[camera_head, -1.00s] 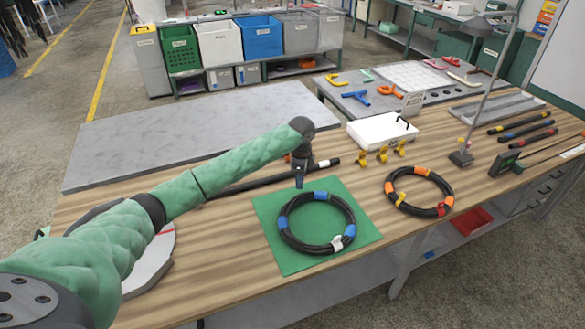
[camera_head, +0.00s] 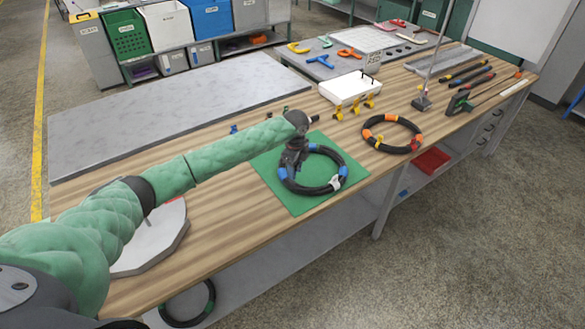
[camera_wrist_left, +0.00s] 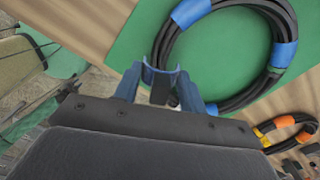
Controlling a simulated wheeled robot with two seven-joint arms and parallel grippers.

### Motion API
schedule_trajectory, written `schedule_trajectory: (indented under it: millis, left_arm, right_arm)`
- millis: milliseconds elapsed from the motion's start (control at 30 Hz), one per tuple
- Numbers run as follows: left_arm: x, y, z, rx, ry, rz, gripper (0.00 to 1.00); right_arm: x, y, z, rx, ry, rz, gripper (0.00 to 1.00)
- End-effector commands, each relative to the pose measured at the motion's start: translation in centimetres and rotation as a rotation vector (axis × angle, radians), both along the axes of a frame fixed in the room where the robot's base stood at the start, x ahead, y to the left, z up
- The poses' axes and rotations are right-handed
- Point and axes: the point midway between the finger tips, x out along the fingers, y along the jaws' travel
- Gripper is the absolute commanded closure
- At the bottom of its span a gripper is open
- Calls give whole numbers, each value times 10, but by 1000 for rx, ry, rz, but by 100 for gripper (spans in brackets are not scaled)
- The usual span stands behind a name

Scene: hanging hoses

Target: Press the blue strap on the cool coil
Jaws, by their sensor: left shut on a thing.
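The cool coil, a black hose ring with blue straps (camera_head: 328,188), lies on a green mat (camera_head: 300,206). Blue straps show at its top, right and left, and a white tag (camera_head: 336,182) at its front right. The gripper hides part of the coil in the head view. My right gripper is not in view.
A second coil with orange straps (camera_head: 391,150) lies to the right on the wooden table (camera_head: 225,225). A white box (camera_head: 350,87) and yellow clamps (camera_head: 353,104) stand behind. A lamp base (camera_head: 422,103) is farther right. Another black ring (camera_head: 172,318) shows below the table's front edge.

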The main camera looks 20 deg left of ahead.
Motion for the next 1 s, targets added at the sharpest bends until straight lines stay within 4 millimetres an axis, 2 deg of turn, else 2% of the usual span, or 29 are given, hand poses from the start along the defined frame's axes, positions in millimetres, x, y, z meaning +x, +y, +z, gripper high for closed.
schedule_trajectory:
  millis: [233,633,1000]
  left_arm:
    - [1,-2,-1,1,1,-63,82]
    - [1,-2,0,1,1,-69,82]
    - [1,-2,0,1,1,-68,82]
  right_arm:
    - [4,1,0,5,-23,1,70]
    - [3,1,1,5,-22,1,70]
    - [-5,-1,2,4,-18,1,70]
